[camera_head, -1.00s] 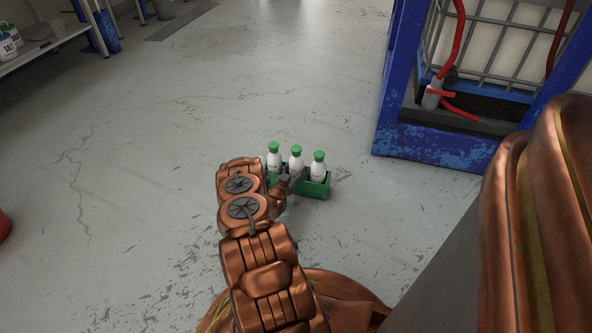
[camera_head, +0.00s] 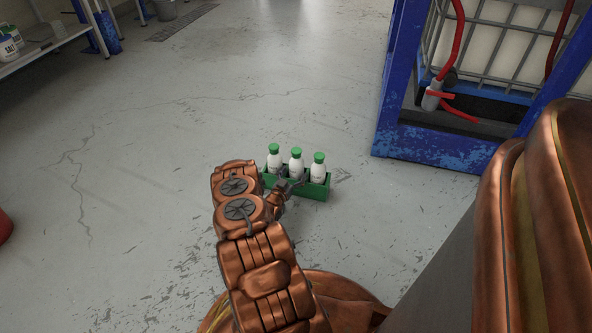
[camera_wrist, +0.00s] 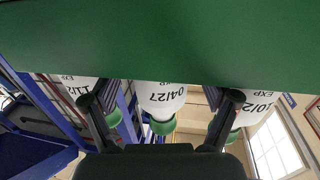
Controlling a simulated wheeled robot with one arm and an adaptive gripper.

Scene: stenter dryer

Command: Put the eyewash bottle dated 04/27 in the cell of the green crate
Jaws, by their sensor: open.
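The green crate (camera_head: 316,191) stands on the floor with three white, green-capped bottles in a row. The wrist view looks upside down, with the crate's green wall (camera_wrist: 160,40) across its top. The middle bottle (camera_head: 296,162) reads 04/27 in the wrist view (camera_wrist: 162,96) and stands upright in the crate's middle cell, level with its neighbours. My gripper (camera_head: 291,181) is open at the crate's near side. Its fingers (camera_wrist: 162,103) are apart on either side of the 04/27 bottle, with gaps showing. The bottle bases are hidden by the crate wall.
The outer bottles, left (camera_head: 274,160) and right (camera_head: 318,168), have partly hidden labels: 11/2… (camera_wrist: 78,88) and 10/2… (camera_wrist: 260,103). A blue-framed tank (camera_head: 430,150) stands right of the crate. The floor around the crate is mostly clear.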

